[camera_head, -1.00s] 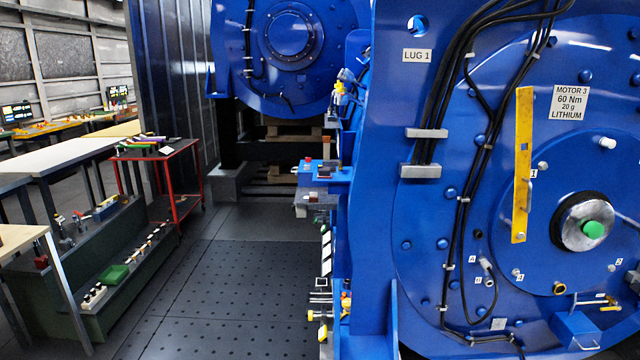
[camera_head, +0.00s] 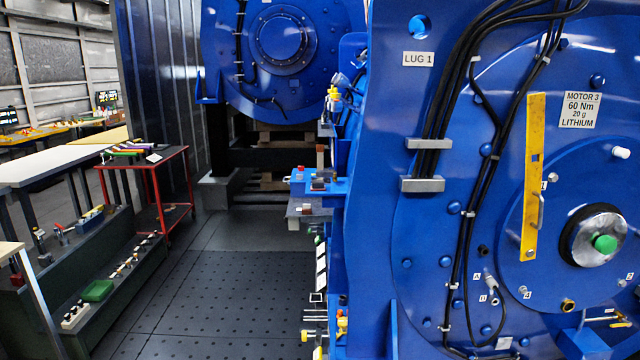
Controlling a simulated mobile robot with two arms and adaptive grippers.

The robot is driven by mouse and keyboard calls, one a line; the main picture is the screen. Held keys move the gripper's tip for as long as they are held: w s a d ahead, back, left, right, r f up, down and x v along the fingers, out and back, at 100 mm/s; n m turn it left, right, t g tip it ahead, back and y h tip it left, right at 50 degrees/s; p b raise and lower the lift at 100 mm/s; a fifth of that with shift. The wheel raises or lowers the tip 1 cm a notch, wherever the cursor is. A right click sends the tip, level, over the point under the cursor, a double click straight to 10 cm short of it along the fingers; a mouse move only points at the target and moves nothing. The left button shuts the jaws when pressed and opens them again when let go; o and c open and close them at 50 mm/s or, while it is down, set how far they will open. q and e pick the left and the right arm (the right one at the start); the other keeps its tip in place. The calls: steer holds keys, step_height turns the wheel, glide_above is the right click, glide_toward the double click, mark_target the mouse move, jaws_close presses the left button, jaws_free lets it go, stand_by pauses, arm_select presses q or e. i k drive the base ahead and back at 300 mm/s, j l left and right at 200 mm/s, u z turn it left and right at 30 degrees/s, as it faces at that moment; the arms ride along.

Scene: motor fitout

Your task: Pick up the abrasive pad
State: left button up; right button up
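I cannot pick out the abrasive pad with certainty. Small dark, red and grey blocks (camera_head: 318,184) sit on the blue shelf (camera_head: 335,187) at the side of the large blue motor (camera_head: 400,250), too small to identify. A green block or box (camera_head: 97,291) lies on the low dark green step bench (camera_head: 115,310) at the left, among small parts. Neither of my grippers is in view.
The dark perforated floor (camera_head: 220,290) is clear between the bench and the motor. A red-framed cart (camera_head: 165,205) with tools on top stands at the left. Another blue motor (camera_head: 285,45) is at the back. A yellow bar (camera_head: 533,190) is on the near motor's face.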

mark_target(317, 185)
steer(key=z, duration=0.4)
steer(key=i+j+z, duration=0.15)
steer(key=z, duration=0.25)
steer(key=i+j+z, duration=0.15)
steer(key=j+z, duration=0.25)
steer(key=i+j+z, duration=0.1)
steer(key=z, duration=0.3)
steer(key=k+j, duration=0.05)
steer(key=j, duration=0.05)
